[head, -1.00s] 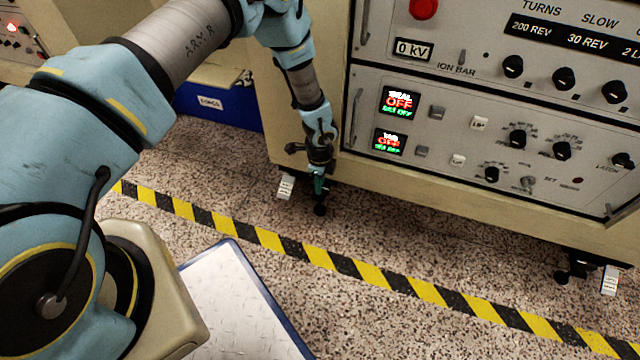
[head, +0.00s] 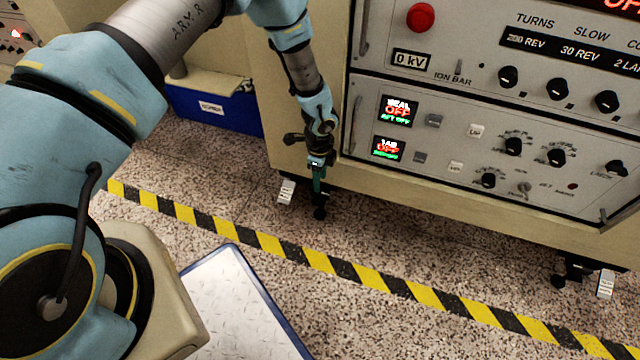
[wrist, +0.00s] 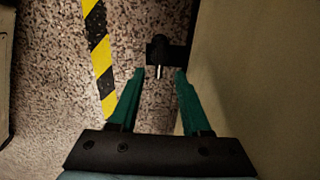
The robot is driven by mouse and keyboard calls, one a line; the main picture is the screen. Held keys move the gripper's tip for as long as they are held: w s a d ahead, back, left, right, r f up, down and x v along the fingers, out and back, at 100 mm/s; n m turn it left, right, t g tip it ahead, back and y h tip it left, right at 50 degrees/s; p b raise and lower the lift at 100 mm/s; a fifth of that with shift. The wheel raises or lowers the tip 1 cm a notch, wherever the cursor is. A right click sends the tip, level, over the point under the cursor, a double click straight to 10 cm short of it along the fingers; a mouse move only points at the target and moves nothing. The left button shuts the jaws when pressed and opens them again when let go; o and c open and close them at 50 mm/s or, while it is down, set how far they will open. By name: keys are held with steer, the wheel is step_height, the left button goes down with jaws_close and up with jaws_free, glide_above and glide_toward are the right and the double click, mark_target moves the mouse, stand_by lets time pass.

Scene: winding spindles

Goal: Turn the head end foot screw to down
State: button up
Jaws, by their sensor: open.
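A black foot screw (head: 320,212) stands on the floor under the cabinet's near left corner, beside a white tag (head: 286,191) whose lettering I cannot read. My gripper (head: 318,184) points down just above this screw, with green fingers. In the wrist view the fingers (wrist: 160,76) are open and apart. The screw's dark knob with a short metal pin (wrist: 158,52) lies just beyond the fingertips, roughly centred between them; no contact shows. A second foot screw (head: 572,272) with a white tag (head: 606,284) is under the cabinet at the right. Which is the head end is not readable.
The beige cabinet (head: 430,195) rises close beside my gripper; its wall (wrist: 255,80) fills the right of the wrist view. A yellow-black floor stripe (head: 330,264) runs in front. The speckled floor around the screw is clear.

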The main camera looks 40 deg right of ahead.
step_height(320, 180, up, 5)
steer(key=shift+r+p, duration=0.1)
steer(key=shift+p, duration=0.35)
stand_by(0.3)
